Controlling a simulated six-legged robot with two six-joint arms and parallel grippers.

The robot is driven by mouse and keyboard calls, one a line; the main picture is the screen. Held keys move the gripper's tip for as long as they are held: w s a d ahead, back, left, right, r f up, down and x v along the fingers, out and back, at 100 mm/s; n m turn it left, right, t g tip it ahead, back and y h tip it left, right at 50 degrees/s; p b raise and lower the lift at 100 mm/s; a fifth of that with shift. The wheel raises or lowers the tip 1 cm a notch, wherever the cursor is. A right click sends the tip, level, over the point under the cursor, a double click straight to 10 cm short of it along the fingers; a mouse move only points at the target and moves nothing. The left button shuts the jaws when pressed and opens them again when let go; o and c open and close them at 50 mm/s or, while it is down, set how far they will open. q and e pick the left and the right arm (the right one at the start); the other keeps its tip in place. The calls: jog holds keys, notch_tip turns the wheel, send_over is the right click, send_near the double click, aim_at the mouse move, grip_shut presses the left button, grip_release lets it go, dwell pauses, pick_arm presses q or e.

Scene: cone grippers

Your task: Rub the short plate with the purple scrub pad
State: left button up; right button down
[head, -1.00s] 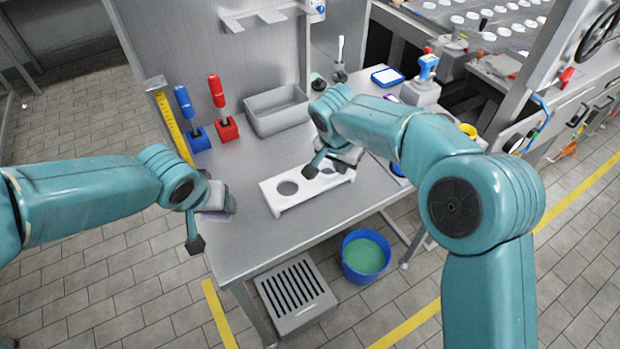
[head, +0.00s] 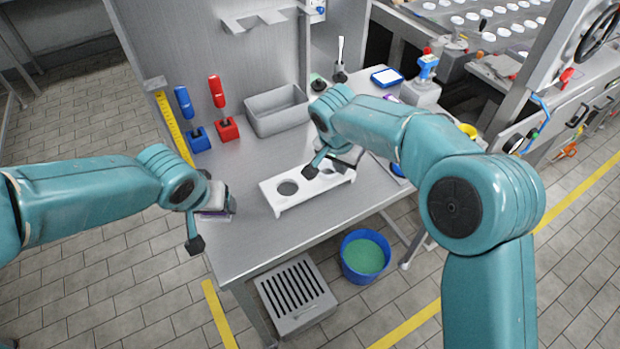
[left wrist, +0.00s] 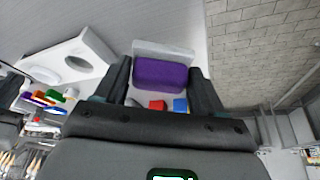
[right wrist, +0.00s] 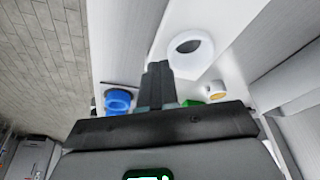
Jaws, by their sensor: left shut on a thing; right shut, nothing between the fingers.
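The purple scrub pad (left wrist: 165,73) is between the two fingers of my left gripper, with a pale strip along its far side. In the head view my left gripper (head: 205,224) is at the table's left edge, apart from the plate, and mostly hides the pad. I take the white plate with round holes (head: 270,195), on short legs, as the short plate. It lies at the table's middle and also shows in the left wrist view (left wrist: 45,66). My right gripper (head: 311,171) is shut and empty at the plate's right part; I cannot tell whether it touches.
Blue (head: 198,137) and red (head: 227,130) handled tools stand at the back left, beside a grey bin (head: 277,121). A blue bucket (head: 347,262) and a slotted grey box (head: 295,310) are on the floor in front. The table left of the plate is clear.

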pick_arm(q)
jog(key=shift+f+b, duration=1.05)
pick_arm(e)
jog(key=shift+f, duration=1.1)
pick_arm(q)
jog(key=shift+r, duration=0.15)
pick_arm(e)
jog(key=shift+r, duration=0.2)
pick_arm(q)
jog(key=shift+r+p, duration=1.8)
jog(key=shift+p, duration=0.15)
pick_arm(e)
jog(key=shift+r, duration=2.9)
pick_arm(q)
jog(key=shift+f, duration=0.15)
pick_arm(e)
jog(key=shift+r, duration=0.15)
pick_arm(q)
jog(key=shift+f+b, duration=0.25)
jog(key=shift+b, duration=0.1)
pick_arm(e)
jog(key=v, duration=1.1)
jog(key=shift+r, duration=0.35)
jog(key=shift+s+a, duration=0.15)
